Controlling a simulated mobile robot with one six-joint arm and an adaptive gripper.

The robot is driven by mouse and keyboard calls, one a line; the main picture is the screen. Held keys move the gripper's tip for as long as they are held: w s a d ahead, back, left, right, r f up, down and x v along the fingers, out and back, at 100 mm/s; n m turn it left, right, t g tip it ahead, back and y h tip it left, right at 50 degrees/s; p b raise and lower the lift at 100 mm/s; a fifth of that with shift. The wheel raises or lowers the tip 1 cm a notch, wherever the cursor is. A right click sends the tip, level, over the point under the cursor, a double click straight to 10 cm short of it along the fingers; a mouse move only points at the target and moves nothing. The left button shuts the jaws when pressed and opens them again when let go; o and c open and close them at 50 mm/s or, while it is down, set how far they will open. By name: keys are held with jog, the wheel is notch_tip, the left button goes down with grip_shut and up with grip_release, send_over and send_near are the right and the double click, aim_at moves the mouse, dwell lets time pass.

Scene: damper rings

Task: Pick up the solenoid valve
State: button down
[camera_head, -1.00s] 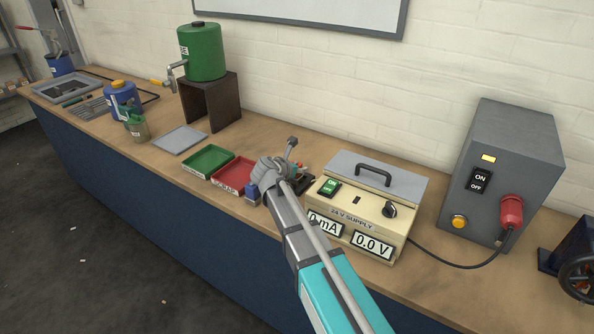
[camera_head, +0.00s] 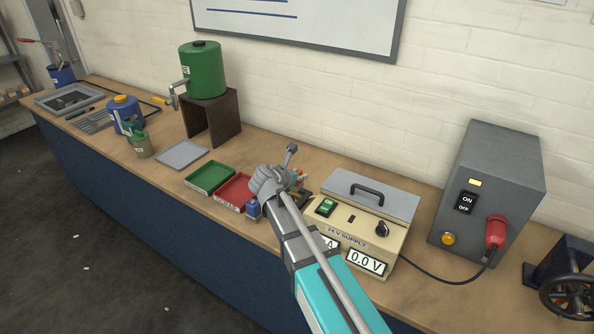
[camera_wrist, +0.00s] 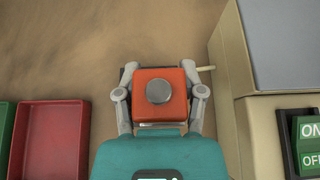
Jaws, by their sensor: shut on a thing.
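The solenoid valve (camera_wrist: 142,115) shows in the wrist view as an orange-red square block with a round grey cap on top. My gripper (camera_wrist: 159,84) has one grey finger on its left side and one on its right, shut on it. A pale stub sticks out to the right behind the block. I cannot tell whether the valve touches the bench.
The beige 24 V supply (camera_head: 399,232) stands close on the right. A red tray (camera_head: 226,196) and a green tray (camera_head: 208,179) are on the left. A small blue item (camera_head: 253,209) sits by the red tray. Bare bench (camera_wrist: 100,40) lies behind the valve.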

jog(key=s+d+r+p, duration=0.1)
jog(key=s+r+p, duration=0.3)
jog(key=s, duration=0.6)
jog(key=shift+r+p, duration=0.3)
jog(key=shift+r, duration=0.5)
jog(key=shift+s+d, duration=0.1)
jog(key=shift+d, duration=0.1)
